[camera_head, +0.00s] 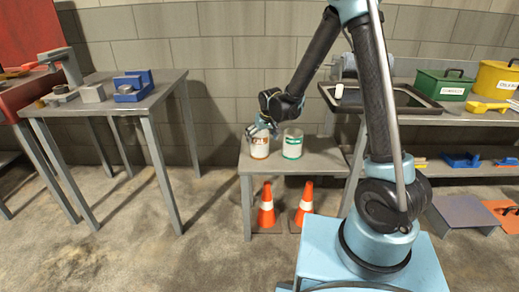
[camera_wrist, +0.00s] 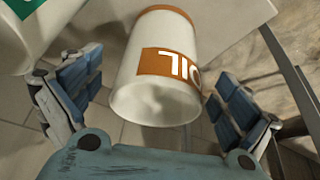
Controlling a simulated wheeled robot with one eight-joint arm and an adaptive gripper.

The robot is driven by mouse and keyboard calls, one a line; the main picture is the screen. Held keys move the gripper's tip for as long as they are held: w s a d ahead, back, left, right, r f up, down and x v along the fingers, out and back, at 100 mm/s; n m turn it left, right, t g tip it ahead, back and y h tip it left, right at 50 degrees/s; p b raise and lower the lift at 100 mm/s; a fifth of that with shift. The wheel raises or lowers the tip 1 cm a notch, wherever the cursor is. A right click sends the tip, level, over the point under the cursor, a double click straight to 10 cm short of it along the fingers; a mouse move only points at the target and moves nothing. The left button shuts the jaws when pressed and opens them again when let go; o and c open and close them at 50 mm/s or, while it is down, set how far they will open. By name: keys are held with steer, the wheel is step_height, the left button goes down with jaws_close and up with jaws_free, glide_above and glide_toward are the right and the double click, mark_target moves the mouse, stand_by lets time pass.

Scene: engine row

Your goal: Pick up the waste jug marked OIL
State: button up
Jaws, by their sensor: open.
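The white OIL jug (camera_head: 259,149) with an orange-brown band stands on the small grey table (camera_head: 318,163), on the left of a second jug. In the wrist view the OIL jug (camera_wrist: 152,92) shows its orange label and white end. My gripper (camera_head: 262,130) is at the top of the OIL jug. In the wrist view my gripper (camera_wrist: 155,75) has its blue-padded fingers spread, one on each side of the jug. Gaps show beside the jug, so the fingers do not appear closed on it.
A white jug with a green label (camera_head: 292,146) stands close on the right; in the wrist view this jug (camera_wrist: 22,35) is at upper left, near one finger. Orange cones (camera_head: 266,208) stand below. A bench with a green box (camera_head: 443,84) is at right, another table (camera_head: 110,105) at left.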

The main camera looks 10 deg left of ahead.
steer(key=shift+x, duration=2.3)
steer(key=c, duration=1.1)
